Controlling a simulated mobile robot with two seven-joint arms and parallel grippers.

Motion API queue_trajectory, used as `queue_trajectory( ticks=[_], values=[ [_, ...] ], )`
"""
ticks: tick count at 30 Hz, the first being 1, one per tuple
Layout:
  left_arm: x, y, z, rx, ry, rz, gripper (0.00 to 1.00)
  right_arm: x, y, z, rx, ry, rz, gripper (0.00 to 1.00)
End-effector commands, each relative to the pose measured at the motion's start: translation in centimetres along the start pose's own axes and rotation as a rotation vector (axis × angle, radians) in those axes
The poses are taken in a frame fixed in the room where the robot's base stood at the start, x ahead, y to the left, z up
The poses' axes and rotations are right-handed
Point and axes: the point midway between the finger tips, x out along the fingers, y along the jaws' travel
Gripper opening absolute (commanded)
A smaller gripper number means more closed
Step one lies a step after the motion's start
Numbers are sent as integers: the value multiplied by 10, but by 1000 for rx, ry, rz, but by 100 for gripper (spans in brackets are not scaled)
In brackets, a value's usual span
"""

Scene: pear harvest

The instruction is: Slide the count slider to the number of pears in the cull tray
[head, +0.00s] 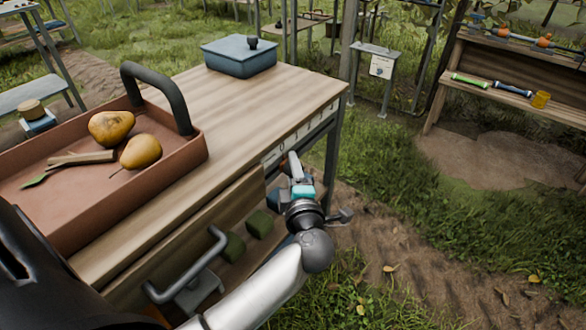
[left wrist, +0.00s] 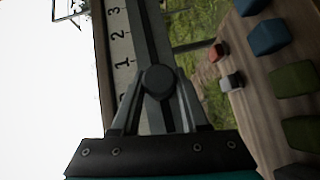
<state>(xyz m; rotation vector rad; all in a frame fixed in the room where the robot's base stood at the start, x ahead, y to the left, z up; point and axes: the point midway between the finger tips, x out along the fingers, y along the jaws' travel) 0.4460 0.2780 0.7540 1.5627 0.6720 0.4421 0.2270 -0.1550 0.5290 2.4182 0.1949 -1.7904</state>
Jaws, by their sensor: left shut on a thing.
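The terracotta cull tray (head: 190,157) with a dark handle sits on the wooden table at left. Two yellow-brown pears (head: 111,127) lie in it with a brown twig (head: 82,158) and a green leaf (head: 35,181). The number scale (head: 300,138) runs along the table's front edge; 1, 2 and 3 are readable in the left wrist view (left wrist: 121,64). My left gripper (head: 289,168) is shut on the round dark slider knob (left wrist: 160,80). The knob appears beside the stretch between 0 and 1; its exact setting is unclear. My right gripper is out of view.
A blue lidded box (head: 240,58) stands at the table's back. Below the scale are a drawer with a grey handle (head: 190,270) and green blocks (head: 260,224). A wooden shelf (head: 520,75) stands far right. Grass and dirt lie open right of the table.

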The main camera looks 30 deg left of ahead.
Motion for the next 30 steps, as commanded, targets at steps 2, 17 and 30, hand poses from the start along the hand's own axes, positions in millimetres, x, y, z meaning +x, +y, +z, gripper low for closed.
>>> queue_trajectory(
  ticks=[2,17,30],
  values=[
    [0,0,0,0,0,0,0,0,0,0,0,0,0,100],
    [28,7,27,-2,2,1,0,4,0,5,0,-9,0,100],
    [68,14,68,1,1,-2,0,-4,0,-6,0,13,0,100]
  ],
)
